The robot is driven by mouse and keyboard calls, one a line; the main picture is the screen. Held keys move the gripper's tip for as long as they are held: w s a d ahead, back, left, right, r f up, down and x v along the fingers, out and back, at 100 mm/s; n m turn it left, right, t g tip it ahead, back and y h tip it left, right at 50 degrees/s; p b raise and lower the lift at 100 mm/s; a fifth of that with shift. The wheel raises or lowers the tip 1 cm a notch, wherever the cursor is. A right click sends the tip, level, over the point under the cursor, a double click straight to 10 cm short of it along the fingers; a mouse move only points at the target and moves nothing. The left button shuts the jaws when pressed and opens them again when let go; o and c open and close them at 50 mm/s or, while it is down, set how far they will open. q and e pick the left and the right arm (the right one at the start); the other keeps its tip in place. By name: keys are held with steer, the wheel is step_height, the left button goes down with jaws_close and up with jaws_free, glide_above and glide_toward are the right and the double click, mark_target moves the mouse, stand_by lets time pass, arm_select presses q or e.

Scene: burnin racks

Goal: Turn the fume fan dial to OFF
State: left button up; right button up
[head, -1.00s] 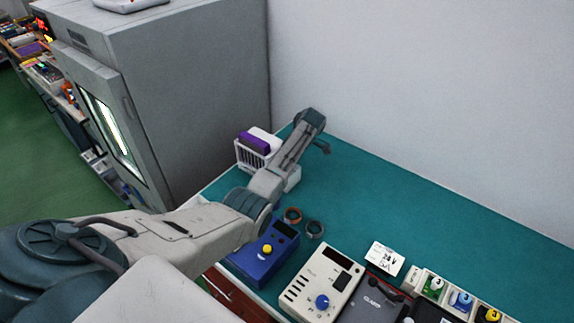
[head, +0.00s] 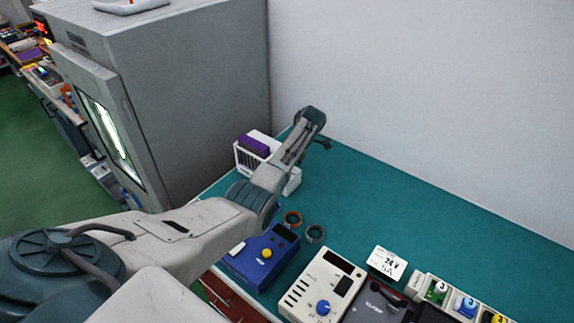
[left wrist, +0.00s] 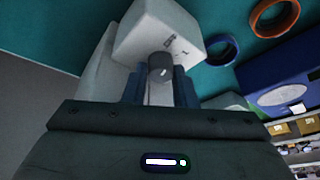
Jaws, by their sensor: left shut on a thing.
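In the left wrist view, the fume fan dial (left wrist: 160,66) is a small dark grey knob with a light mark. It sits on a white box (left wrist: 150,30) with small dark lettering too blurred to read. My left gripper (left wrist: 158,92) is shut on the dial, one finger on each side. In the head view, the white box (head: 293,183) stands on the teal mat, partly behind my forearm. The dial and my left fingertips are hidden there. My right gripper is not in view.
A white rack with a purple item (head: 253,146) stands just left of the box. Two rings (head: 292,218) and a blue device (head: 262,256) are nearer. A cream device with a blue knob (head: 322,284) is further right. A grey oven (head: 200,90) stands left; the mat's far right is clear.

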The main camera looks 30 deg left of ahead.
arm_select(q)
steer(key=o, duration=0.7)
steer(key=shift+d, duration=0.1)
steer(key=b+v, duration=0.1)
steer(key=v, duration=1)
